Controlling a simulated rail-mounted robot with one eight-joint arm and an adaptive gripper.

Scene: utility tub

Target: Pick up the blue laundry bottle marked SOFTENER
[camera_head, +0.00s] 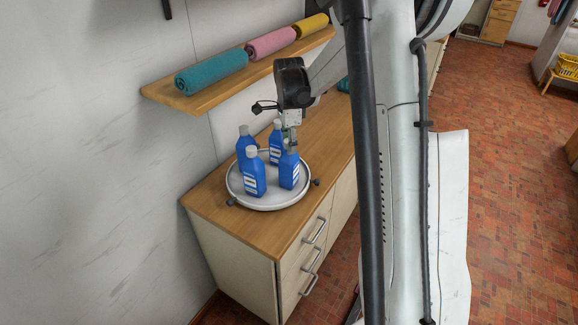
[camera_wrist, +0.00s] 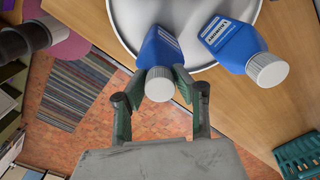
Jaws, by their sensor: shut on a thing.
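Several blue bottles with white caps and white labels stand on a round white tray (camera_head: 270,207) in the head view. My gripper (camera_head: 290,141) is at the top of the right-hand bottle (camera_head: 289,173). In the wrist view my gripper (camera_wrist: 160,76) is shut on this bottle (camera_wrist: 158,48), its fingers on both sides just below the white cap. Its label is partly visible and I cannot read it. The other bottles are at the front left (camera_head: 254,177), back left (camera_head: 243,146) and back (camera_head: 275,146).
The tray sits on a wooden counter (camera_head: 218,203) over drawers. A wall shelf (camera_head: 190,98) with teal, pink and yellow rolls hangs above, close to my arm. A teal object (camera_wrist: 300,155) lies on the counter.

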